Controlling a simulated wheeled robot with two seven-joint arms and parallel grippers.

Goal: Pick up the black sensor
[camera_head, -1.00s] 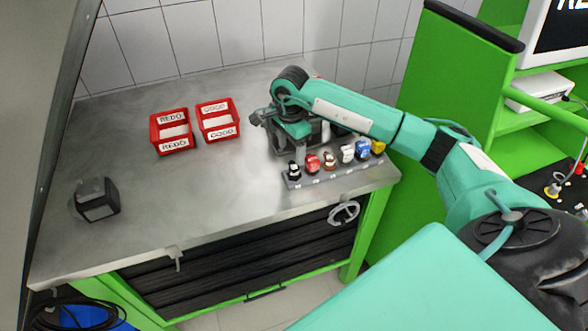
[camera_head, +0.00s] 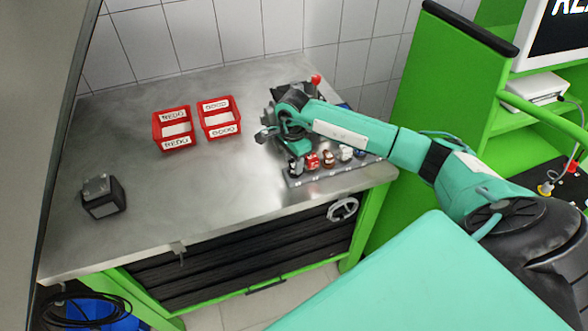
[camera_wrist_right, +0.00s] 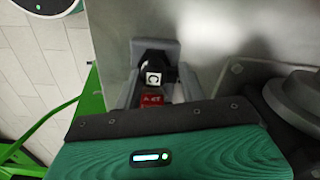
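The black sensor (camera_head: 295,167) stands at the left end of a row of sensors on a grey rail at the table's front right. In the right wrist view, the black sensor (camera_wrist_right: 153,62) shows with a white "C" label, between the two grey fingers. My right gripper (camera_wrist_right: 155,55) is over it, its fingers on either side and apart; whether they touch it cannot be told. In the head view, my right gripper (camera_head: 295,152) hangs just above the row's left end, its fingertips partly hidden by the wrist. My left gripper is not in view.
A red sensor (camera_head: 312,161) stands close beside the black one, with brown, white and blue ones further right. Two red bins, REDO (camera_head: 173,142) and GOOD (camera_head: 222,131), stand behind left. A dark box (camera_head: 103,199) sits at the left. The table's middle is clear.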

